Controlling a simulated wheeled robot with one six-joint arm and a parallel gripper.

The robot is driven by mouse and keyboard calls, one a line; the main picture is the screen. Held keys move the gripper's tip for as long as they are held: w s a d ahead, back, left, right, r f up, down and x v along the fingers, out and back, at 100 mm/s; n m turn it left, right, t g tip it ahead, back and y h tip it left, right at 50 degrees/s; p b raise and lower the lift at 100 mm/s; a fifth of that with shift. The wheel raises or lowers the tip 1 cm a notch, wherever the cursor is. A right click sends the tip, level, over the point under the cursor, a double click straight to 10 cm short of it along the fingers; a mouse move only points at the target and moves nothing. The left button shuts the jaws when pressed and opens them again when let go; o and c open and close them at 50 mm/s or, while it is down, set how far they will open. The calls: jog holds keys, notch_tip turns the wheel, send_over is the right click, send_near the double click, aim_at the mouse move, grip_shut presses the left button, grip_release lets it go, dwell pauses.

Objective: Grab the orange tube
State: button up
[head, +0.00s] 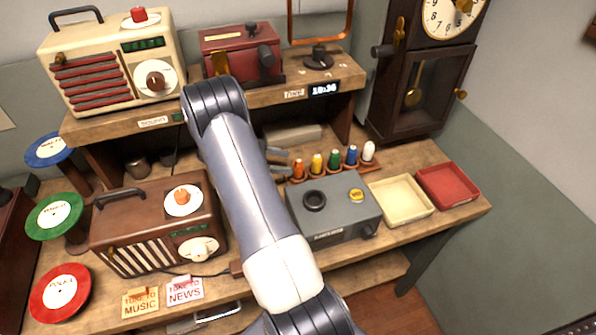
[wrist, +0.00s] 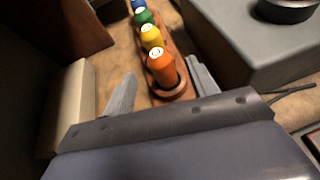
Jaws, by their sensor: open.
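The orange tube (head: 298,170) stands upright at the left end of a wooden rack (head: 345,172) on the workbench. It also shows in the wrist view (wrist: 162,68), nearest to me in a row with yellow, green and blue tubes behind it. My gripper (wrist: 160,88) is open and empty. Its fingers lie to the left and right of the orange tube in the wrist view, pointing toward it. I cannot tell whether the tube is between the fingertips or just beyond them. In the head view my arm hides most of the gripper (head: 279,165).
A grey box (head: 335,211) with a black knob stands close in front of the rack. A cream tray (head: 401,199) and a red tray (head: 447,187) sit to the right. A brown radio (head: 158,225) stands left. A shelf (head: 270,93) overhangs behind.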

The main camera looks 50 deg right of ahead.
aim_at(298, 170)
jog(key=x, duration=0.3)
jog(key=shift+s+d+f, duration=0.1)
jog(key=shift+s+d, duration=0.1)
jog(key=shift+d, duration=0.1)
jog(key=shift+c, duration=0.4)
jog(key=c, duration=0.7)
